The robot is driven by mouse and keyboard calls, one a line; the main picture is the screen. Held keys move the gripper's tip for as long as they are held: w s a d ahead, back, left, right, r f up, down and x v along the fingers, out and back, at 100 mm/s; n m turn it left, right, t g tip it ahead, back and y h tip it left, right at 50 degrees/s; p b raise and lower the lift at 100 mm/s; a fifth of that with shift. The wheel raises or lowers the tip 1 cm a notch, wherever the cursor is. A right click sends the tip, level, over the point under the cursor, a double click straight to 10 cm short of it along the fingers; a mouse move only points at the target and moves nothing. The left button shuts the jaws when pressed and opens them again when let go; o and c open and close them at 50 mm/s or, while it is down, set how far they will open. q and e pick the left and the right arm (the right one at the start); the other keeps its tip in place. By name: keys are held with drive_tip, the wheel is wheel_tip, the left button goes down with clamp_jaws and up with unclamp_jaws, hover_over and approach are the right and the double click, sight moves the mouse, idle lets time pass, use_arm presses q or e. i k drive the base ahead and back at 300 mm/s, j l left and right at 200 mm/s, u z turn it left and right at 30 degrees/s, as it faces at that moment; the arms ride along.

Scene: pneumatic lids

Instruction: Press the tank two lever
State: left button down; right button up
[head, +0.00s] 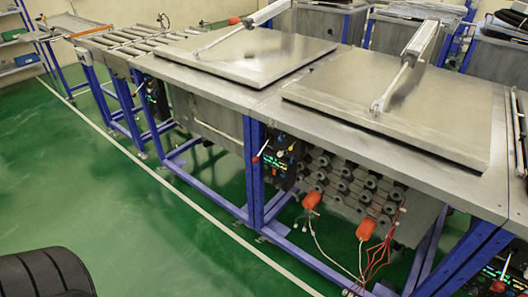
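Two tanks with flat metal lids stand in a row: a left lid (248,55) and a right lid (400,105). Both lids lie flat and look closed, each with a pneumatic cylinder arm above it. Another panel (152,97) with a lever (139,90) is at the left end, and a red knob (497,286) shows at the lower right edge. No label tells which lever is tank two's. Neither gripper is in view.
Blue frame legs (255,175) stand on the green floor (80,170), with a white line along them. Orange connectors (366,229) and loose cables hang under the right tank. A roller conveyor (130,38) is at the back left.

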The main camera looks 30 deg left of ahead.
sight(255, 160)
drive_tip(key=i+j, duration=0.65)
drive_tip(key=j, duration=0.1)
